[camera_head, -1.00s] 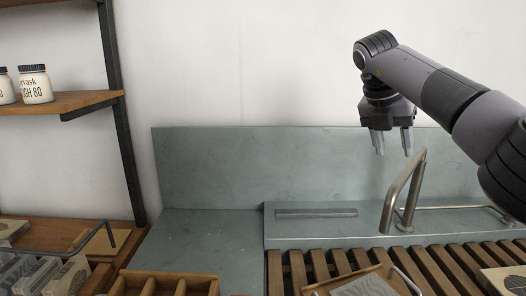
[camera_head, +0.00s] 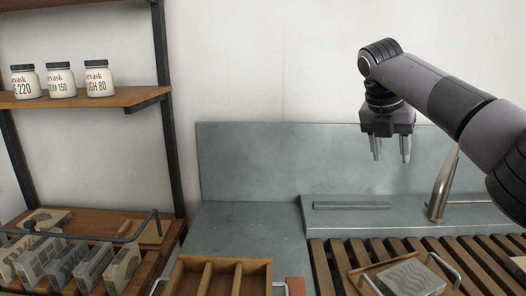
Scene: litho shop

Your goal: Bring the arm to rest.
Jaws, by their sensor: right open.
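My right arm comes in from the right edge. My right gripper (camera_head: 390,148) hangs from it with its fingers pointing down, apart and empty. It is in the air in front of the grey-green back panel (camera_head: 280,160), above the sink ledge and touching nothing that I can see. My left gripper is not in view.
Slatted wood (camera_head: 330,270) bears a wooden tray with a grey stone block (camera_head: 412,278). A metal faucet (camera_head: 442,185) stands at right. A divided wooden box (camera_head: 215,270) is at the front. Stone slabs (camera_head: 60,262) stand at left below a shelf (camera_head: 120,97) with jars (camera_head: 98,80).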

